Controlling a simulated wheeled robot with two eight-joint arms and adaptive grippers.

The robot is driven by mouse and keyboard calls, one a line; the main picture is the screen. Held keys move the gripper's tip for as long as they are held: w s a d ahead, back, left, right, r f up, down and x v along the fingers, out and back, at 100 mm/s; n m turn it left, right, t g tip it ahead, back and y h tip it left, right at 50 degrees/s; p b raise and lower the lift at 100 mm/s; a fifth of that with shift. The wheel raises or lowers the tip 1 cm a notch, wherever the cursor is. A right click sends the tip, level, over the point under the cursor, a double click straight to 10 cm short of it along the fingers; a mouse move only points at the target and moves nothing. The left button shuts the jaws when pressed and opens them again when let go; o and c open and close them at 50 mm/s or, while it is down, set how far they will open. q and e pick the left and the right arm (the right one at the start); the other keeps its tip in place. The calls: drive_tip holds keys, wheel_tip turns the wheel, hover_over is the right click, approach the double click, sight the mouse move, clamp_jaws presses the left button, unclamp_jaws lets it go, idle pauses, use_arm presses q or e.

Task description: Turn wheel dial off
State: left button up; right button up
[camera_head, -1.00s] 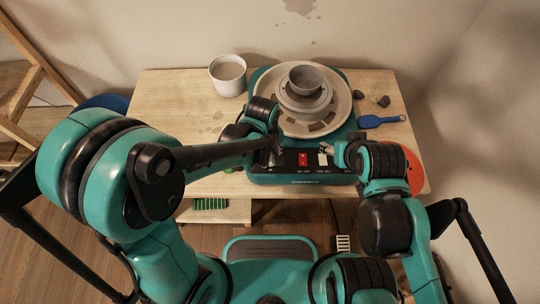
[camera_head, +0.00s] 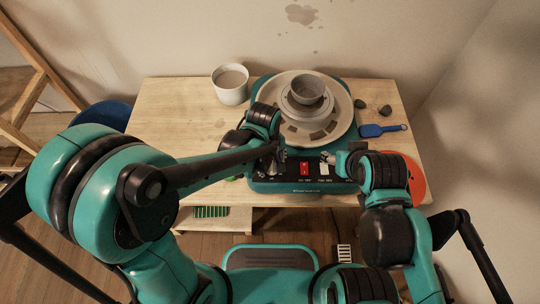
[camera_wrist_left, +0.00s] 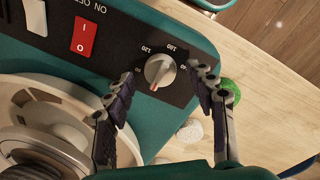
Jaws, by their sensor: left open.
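The wheel dial (camera_wrist_left: 160,70) is a round silver knob with a red mark, on the black control panel of the pottery wheel. Numbers are printed around it, and the red mark points toward the lower edge in the left wrist view. My left gripper (camera_wrist_left: 161,76) is open, with one finger on each side of the dial and visible gaps. In the head view my left gripper (camera_head: 278,157) is over the panel's left part and hides the dial. My right gripper (camera_head: 330,158) is at the panel's right part; its fingers are too small to read.
A red rocker switch (camera_wrist_left: 84,36) and a white switch (camera_wrist_left: 36,16) sit beside the dial. The wheel head (camera_head: 335,122) carries a grey bowl (camera_head: 309,90). A white cup (camera_head: 230,84), blue tool (camera_head: 376,130) and green object (camera_wrist_left: 231,90) are nearby.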

sight(268, 170)
use_arm(q)
wheel_tip(268, 170, up, 11)
drive_tip(key=shift+s+a, duration=0.35)
drive_tip(key=shift+a, duration=0.05)
idle(0.4)
drive_tip(key=s+a+r+m+t, duration=0.1)
drive_tip(key=s+a+m+t, duration=0.1)
drive_tip(key=a, duration=0.6)
drive_tip(key=s+a+r+m+t, duration=0.1)
drive_tip(key=a+m+t, duration=0.3)
drive_tip(key=a, duration=0.5)
drive_tip(key=shift+s+r+m+t+y, duration=0.3)
drive_tip(key=shift+s+r+m+y, duration=0.1)
drive_tip(key=shift+s+m, duration=0.3)
idle(0.4)
